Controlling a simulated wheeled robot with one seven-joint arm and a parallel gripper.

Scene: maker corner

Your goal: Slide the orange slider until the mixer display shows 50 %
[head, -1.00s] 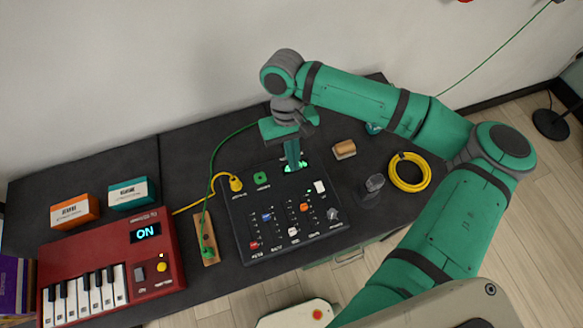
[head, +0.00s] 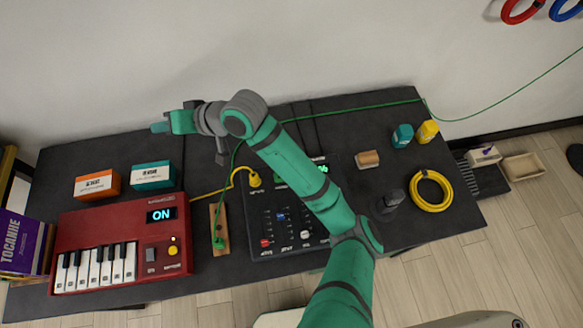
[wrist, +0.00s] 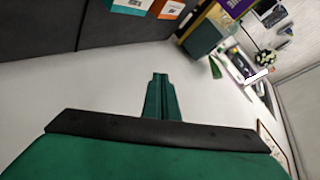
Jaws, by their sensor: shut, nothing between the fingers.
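The black mixer (head: 254,222) lies on the dark table, partly covered by my arm. Its red slider (head: 265,243), blue slider (head: 281,216) and white slider (head: 305,234) show. The orange slider is hidden behind my arm. Only the right end of the green mixer display (head: 323,169) shows, and its number cannot be read. My gripper (head: 158,127) is raised to the left of the mixer, above the back of the table, pointing left and away from the sliders. Its fingers also show in the wrist view (wrist: 159,78), shut together and empty.
A red keyboard (head: 185,220) with an ON display is left of the mixer. Orange (head: 97,185) and teal (head: 152,177) boxes stand behind it. A yellow cable coil (head: 431,190), a dark knob-like object (head: 390,200) and a wooden block (head: 368,159) are to the right. A green cable crosses the back.

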